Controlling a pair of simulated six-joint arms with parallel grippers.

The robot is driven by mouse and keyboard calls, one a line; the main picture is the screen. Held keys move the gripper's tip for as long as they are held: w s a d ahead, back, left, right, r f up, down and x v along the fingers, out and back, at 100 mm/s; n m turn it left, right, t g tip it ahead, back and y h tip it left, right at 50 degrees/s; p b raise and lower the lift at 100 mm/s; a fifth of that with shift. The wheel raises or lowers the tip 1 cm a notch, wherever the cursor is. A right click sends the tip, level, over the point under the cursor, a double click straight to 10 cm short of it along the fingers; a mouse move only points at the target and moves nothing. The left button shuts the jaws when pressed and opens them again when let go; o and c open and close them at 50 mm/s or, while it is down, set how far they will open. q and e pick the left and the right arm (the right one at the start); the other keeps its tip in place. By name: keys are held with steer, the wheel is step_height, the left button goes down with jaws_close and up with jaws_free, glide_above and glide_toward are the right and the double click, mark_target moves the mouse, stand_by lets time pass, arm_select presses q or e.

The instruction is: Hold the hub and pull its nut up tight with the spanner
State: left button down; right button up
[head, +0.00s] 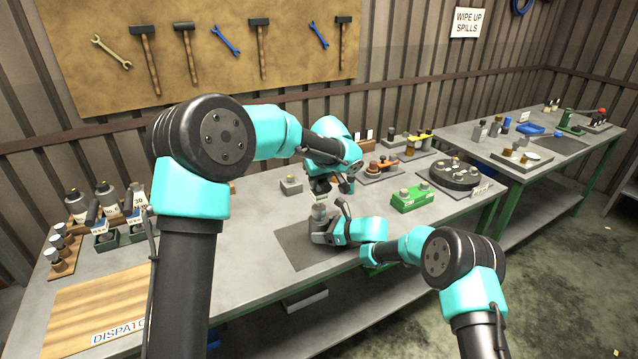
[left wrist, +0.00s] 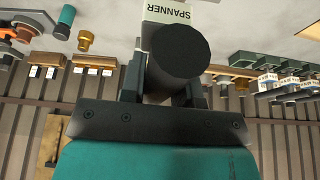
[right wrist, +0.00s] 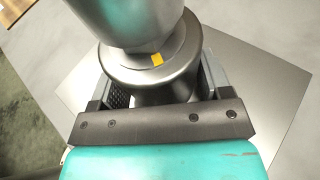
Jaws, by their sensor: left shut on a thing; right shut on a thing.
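A white SPANNER label (left wrist: 168,13) shows behind that piece. The nut and the spanner's working end cannot be made out.
A small grey block (head: 291,186) stands left of my left gripper. A green box (head: 412,199) and a dark round tray (head: 456,173) lie to the right. Bottles and jars (head: 106,193) stand at the left, behind a wooden board (head: 95,305). The bench front between board and mat is clear.

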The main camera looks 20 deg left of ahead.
arm_select(q)
steer(key=shift+r, duration=1.85)
arm_select(e)
steer(key=o, duration=1.3)
steer(key=v, duration=1.2)
